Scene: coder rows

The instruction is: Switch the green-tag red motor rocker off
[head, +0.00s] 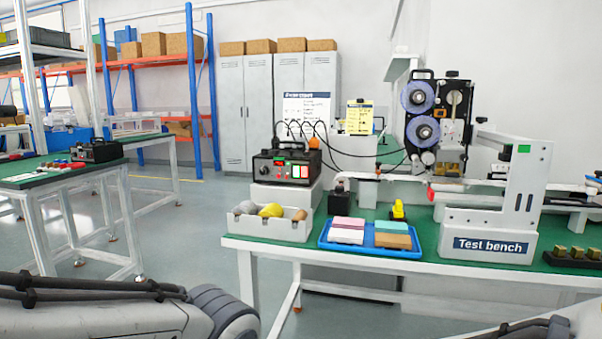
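A black control box (286,168) stands on a white block at the left end of the test bench. Its front carries small knobs and a panel with red rockers (300,171); their positions and any tag on them are too small to tell. A similar black box (95,151) with red on its front sits on the left table. A green patch (523,149) shows on the white frame of the bench machine. Parts of my arms show at the bottom left and bottom right corners, well short of the boxes. Neither gripper is in view.
Cables rise behind the box. A reel machine (437,120) stands to the right. Floor between the tables is clear.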

